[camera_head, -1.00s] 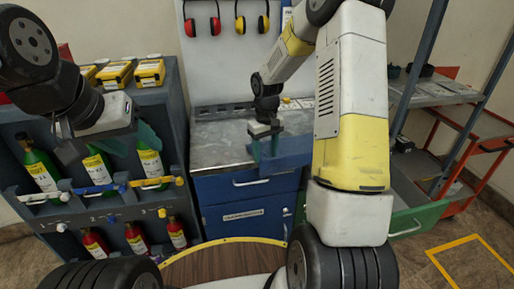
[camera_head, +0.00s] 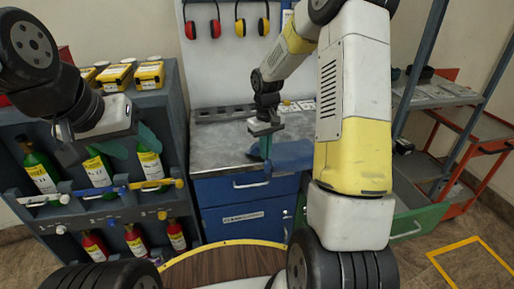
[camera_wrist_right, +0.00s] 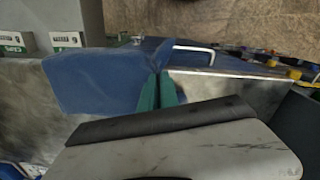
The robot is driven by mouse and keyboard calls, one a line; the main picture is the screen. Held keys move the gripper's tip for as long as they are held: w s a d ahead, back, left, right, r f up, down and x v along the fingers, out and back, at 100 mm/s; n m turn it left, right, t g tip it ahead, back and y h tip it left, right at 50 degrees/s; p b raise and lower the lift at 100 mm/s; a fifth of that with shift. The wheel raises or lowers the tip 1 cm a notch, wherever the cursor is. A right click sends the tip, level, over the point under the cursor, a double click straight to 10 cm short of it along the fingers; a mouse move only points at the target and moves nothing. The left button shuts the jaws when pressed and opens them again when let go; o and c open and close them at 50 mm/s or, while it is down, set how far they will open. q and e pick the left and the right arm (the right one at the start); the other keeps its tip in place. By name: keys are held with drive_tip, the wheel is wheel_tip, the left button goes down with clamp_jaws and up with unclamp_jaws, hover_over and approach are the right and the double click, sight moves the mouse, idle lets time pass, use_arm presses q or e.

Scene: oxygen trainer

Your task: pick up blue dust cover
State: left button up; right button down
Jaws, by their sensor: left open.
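Part of the cover's edge is hidden behind the fingers. My left gripper (camera_head: 108,148) is open, in front of the bottle rack at the left, away from the cover.
The workbench (camera_head: 215,150) has blue drawers (camera_head: 245,187) below it. A rack (camera_head: 172,105) with green and red bottles and yellow cases stands left. Shelves and an orange cart (camera_head: 478,145) stand right. A round wooden top (camera_head: 220,268) is in front.

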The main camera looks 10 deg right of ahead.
wheel_tip(320, 180, up, 10)
drive_tip(key=shift+r, duration=0.15)
wheel_tip(320, 180, up, 9)
idle(0.6)
